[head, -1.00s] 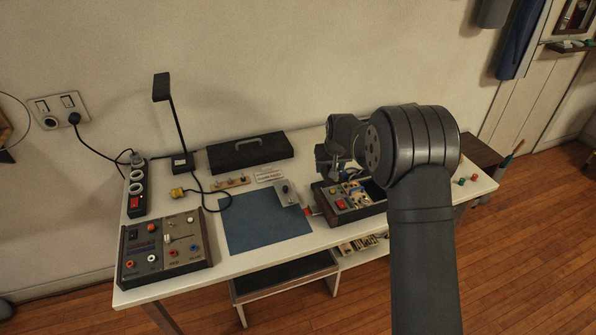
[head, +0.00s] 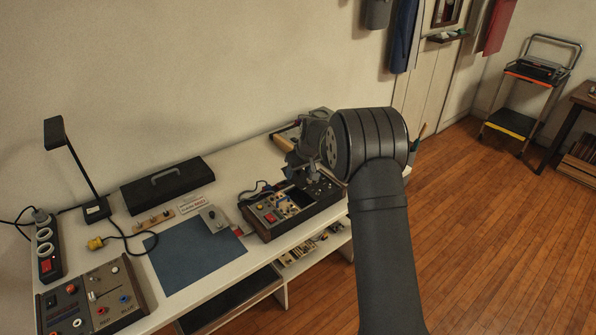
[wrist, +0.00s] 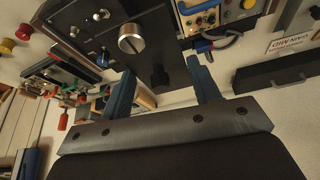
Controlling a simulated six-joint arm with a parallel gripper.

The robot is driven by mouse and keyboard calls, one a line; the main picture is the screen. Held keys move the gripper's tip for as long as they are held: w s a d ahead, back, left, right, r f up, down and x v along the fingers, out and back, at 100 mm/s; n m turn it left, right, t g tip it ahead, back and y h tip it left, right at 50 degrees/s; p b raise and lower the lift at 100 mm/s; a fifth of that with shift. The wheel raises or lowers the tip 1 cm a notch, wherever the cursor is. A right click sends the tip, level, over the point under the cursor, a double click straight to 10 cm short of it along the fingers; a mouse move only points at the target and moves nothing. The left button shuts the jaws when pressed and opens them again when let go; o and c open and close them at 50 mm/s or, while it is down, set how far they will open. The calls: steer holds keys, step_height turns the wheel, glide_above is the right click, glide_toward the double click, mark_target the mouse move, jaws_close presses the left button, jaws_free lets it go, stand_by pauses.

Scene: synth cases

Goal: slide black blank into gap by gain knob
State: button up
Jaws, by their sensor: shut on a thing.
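The case (head: 262,223) lies on the bench below my gripper (head: 297,169), with coloured buttons on its left part and a dark area beside them. In the wrist view, my gripper (wrist: 162,66) has its two blue fingers on either side of a black piece (wrist: 160,76), which looks like the blank, and is shut on it. Its edges merge with the dark panel behind. A silver slotted knob (wrist: 132,39), perhaps the gain knob, shows just beyond. The gap is not clearly visible, and I cannot tell whether the blank touches the case.
A second control box (head: 97,305) stands at the front left, by a blue mat (head: 190,262). A black case with a handle (head: 167,185), a lamp (head: 75,165) and a power strip (head: 48,250) stand behind. A loose cable crosses the bench.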

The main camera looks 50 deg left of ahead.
steer(key=shift+f, duration=2.9)
steer(key=shift+d+f, duration=0.1)
steer(key=shift+f, duration=0.4)
